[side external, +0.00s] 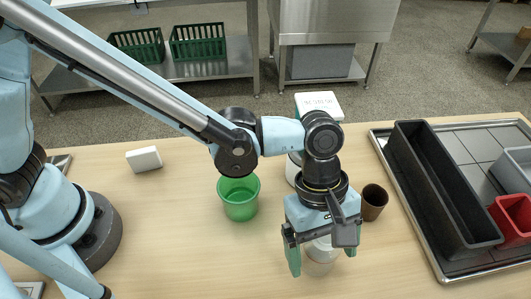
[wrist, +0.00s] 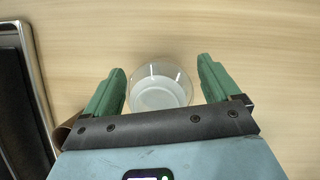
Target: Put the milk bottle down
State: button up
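The milk bottle (side external: 321,251) appears as a clear, round container with white inside. It seems to stand upright on the wooden table, below my gripper (side external: 322,260). The wrist view looks down on the bottle (wrist: 160,88) between the two green fingers of my gripper (wrist: 162,70). The fingers are spread wide, with a narrow gap showing on each side of the bottle. The gripper is open and holds nothing. My wrist hides part of the bottle in the side view.
A brown cup (side external: 374,203) stands close right of my gripper. A green cup (side external: 239,198) stands to the left. A white container (side external: 293,170) is partly hidden behind my wrist. A metal tray (side external: 451,273) with a long black bin (side external: 440,190) lies right. The front left table is clear.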

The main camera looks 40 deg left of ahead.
jog(key=v, duration=1.2)
jog(key=shift+r, duration=0.15)
jog(key=w+a+m+t+y, duration=0.1)
jog(key=a+m+t, duration=0.3)
jog(key=a, duration=1.2)
jog(key=w+a+m+t+y, duration=0.1)
jog(key=a+m+t, duration=0.4)
jog(key=a, duration=1.1)
jog(key=shift+w+a+m+t+y, duration=0.15)
jog(key=shift+a+m+t+y, duration=0.15)
jog(key=shift+m+y, duration=0.65)
